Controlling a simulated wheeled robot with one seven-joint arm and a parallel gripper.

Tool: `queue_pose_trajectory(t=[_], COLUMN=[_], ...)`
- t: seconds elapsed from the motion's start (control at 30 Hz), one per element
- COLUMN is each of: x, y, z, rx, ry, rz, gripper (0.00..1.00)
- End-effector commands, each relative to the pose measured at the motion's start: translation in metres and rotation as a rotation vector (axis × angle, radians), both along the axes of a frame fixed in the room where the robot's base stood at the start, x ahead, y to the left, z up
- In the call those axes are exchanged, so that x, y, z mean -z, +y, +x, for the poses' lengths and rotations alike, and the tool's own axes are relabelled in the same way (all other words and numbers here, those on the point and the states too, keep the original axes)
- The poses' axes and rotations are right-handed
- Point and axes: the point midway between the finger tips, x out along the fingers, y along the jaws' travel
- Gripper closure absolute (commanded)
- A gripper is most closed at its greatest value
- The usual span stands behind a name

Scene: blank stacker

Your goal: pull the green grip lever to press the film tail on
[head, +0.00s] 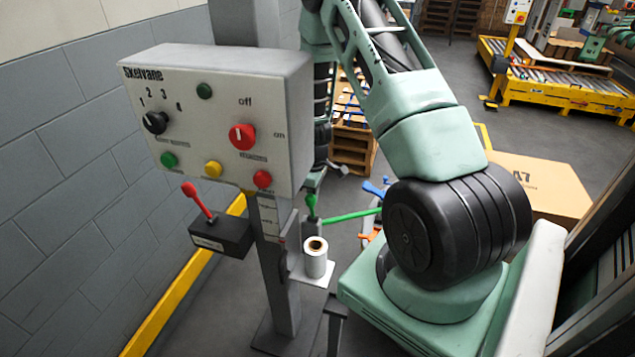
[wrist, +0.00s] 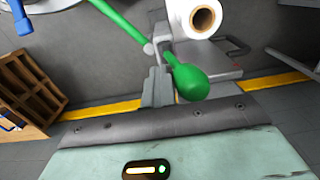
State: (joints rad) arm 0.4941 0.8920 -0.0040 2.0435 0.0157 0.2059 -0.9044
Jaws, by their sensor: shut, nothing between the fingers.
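The green grip lever shows in the wrist view as a rounded green knob (wrist: 190,82) on a thin stem. In the head view the knob (head: 311,204) stands upright beside the post. A long green bar (head: 350,215) runs right from near its base; it also shows in the wrist view (wrist: 118,22). My gripper (wrist: 158,78) is shut and empty, with its grey fingers just left of the knob. I cannot tell whether they touch it. In the head view the control box partly hides my wrist above the lever. A white film roll (head: 316,257) stands near the lever, also in the wrist view (wrist: 199,18).
The control box (head: 218,110) with knobs and buttons is on a grey post (head: 283,300). A red-handled lever box (head: 220,235) is at its left. A wooden pallet (wrist: 30,90) and a blue-ended part (wrist: 20,17) lie left in the wrist view. A carton (head: 540,185) stands right.

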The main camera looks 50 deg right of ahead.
Motion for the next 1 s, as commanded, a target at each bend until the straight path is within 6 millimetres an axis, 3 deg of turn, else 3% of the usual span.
queue_pose_trajectory(t=[0.17, 1.0], x=[0.001, -0.003], y=[-0.002, -0.055], z=[0.0, 0.023], rx=[0.0, 0.001], ry=[0.002, 0.0], rz=[0.002, 0.001], gripper=[1.0, 1.0])
